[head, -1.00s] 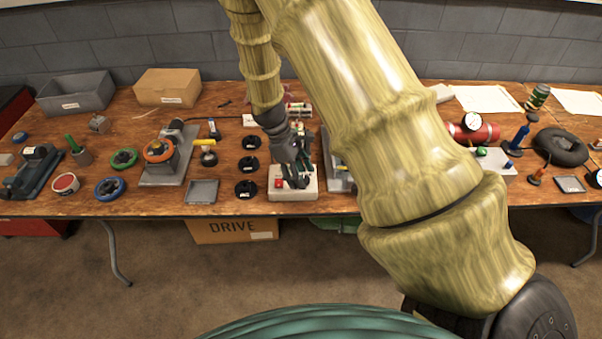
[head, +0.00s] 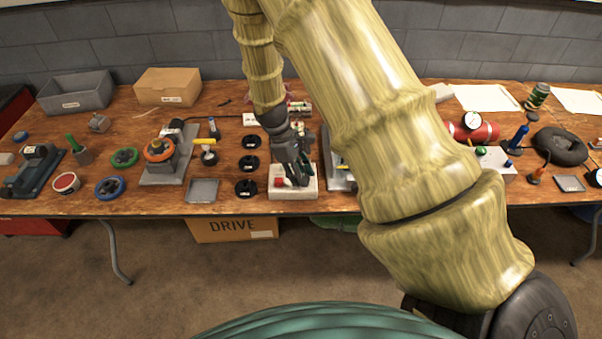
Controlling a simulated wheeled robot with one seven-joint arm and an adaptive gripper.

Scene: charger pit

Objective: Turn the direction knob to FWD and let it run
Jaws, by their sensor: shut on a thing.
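A pale control box (head: 307,194) with a red button (head: 279,182) stands at the front edge of the workbench, in the middle of the head view. My gripper (head: 294,181) reaches down onto the top of this box from above and behind. Its dark fingers are shut on the direction knob, just right of the red button. The fingers cover the knob, so its pointer and the FWD marking cannot be read. Whether anything is running cannot be told.
Black round pieces (head: 248,164) stand in a column left of the box, with a small grey tray (head: 202,190) beyond them. My arm hides much of the bench to the right. A red cylinder with a gauge (head: 478,129) stands farther right.

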